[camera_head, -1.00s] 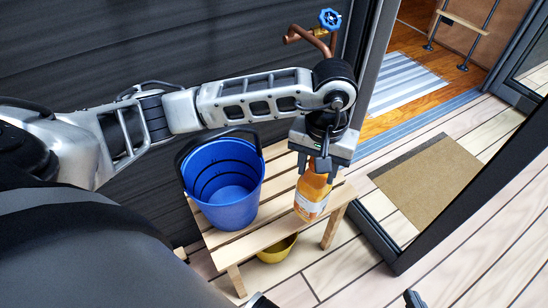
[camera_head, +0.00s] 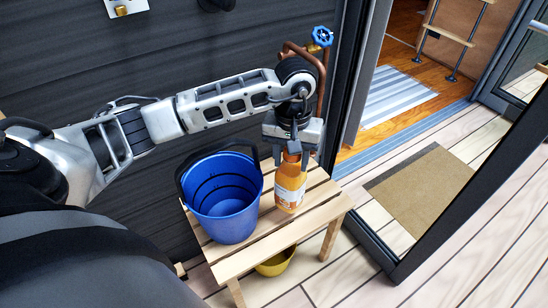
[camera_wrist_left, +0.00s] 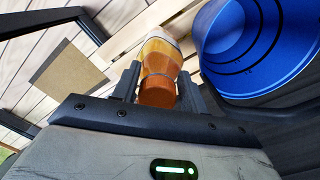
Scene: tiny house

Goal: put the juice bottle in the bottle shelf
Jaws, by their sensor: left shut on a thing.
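The juice bottle (camera_head: 290,188), orange with a white label, is upright over the slatted wooden bench (camera_head: 318,200), to the right of the blue bucket. I cannot tell for sure whether its base touches the slats. My left gripper (camera_head: 290,150) points down and is shut on the bottle's upper part from above. In the left wrist view the bottle (camera_wrist_left: 160,70) sits between the two fingers. No bottle shelf can be made out in these views. My right gripper is not in view.
The blue bucket (camera_head: 228,215) stands on the bench, close to the bottle. A yellow bowl (camera_head: 275,263) is under the bench. A pipe with a blue valve (camera_head: 322,37) is behind my gripper. A dark door frame (camera_head: 400,265) stands right, by a brown mat (camera_head: 420,190).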

